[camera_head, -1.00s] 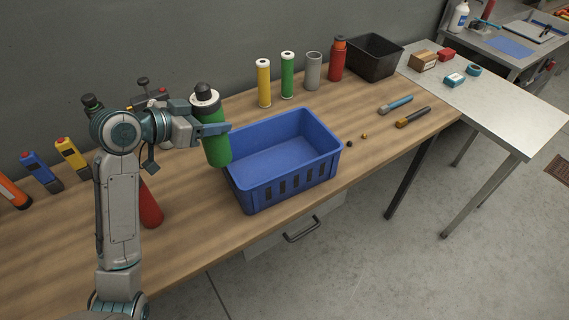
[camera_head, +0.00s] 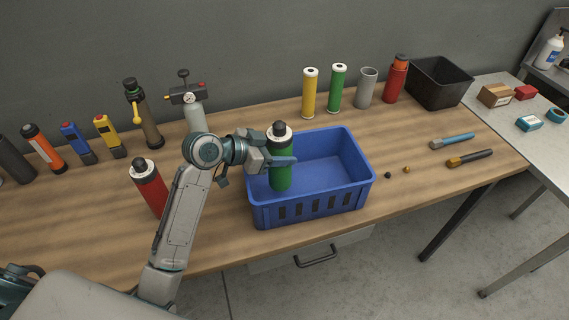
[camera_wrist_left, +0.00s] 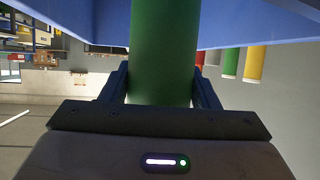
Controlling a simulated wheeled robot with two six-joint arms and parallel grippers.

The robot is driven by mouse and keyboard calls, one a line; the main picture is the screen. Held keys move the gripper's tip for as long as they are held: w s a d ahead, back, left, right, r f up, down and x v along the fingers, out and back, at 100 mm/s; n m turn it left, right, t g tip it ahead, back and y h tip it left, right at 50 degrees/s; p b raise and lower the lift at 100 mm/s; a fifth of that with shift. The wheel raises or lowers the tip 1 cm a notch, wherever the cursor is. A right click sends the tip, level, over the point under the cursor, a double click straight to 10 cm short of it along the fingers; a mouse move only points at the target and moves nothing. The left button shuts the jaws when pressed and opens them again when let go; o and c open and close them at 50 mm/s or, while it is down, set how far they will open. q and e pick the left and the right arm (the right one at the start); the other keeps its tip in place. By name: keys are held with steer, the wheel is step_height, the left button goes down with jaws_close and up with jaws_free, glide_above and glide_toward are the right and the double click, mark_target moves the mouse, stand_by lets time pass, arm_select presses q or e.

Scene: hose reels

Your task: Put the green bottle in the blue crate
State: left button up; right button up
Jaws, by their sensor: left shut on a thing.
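The green bottle (camera_head: 281,177) has a grey and black top and stands upright in my left gripper (camera_head: 284,162). The gripper is shut around its upper part. The bottle is at the left part of the blue crate (camera_head: 310,205), and its lower end appears within the crate's opening. I cannot tell whether it touches the crate floor. In the left wrist view the green bottle (camera_wrist_left: 164,50) fills the middle between the two fingers, with the blue crate (camera_wrist_left: 250,22) behind it. My right gripper does not show.
A red bottle (camera_head: 150,188) stands left of my left arm. Yellow (camera_head: 310,92) and green (camera_head: 337,88) cylinders, a grey tube (camera_head: 366,88) and a red-orange bottle (camera_head: 396,79) stand behind the crate. A black bin (camera_head: 440,82) is at the back right. Tools lie at the right.

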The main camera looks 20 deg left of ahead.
arm_select(q)
steer(key=shift+f, duration=0.3)
step_height(320, 180, down, 3)
steer(key=shift+w+f+p, duration=0.1)
steer(key=shift+f+p, duration=0.05)
steer(key=shift+p, duration=0.35)
steer(key=shift+f, duration=0.2)
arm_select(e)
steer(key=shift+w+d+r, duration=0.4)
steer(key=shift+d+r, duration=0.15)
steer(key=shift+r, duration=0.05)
arm_select(q)
steer(key=o, duration=0.7)
steer(key=shift+f, duration=0.2)
steer(key=o, duration=0.5)
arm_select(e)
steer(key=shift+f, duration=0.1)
arm_select(q)
steer(key=shift+r, duration=0.15)
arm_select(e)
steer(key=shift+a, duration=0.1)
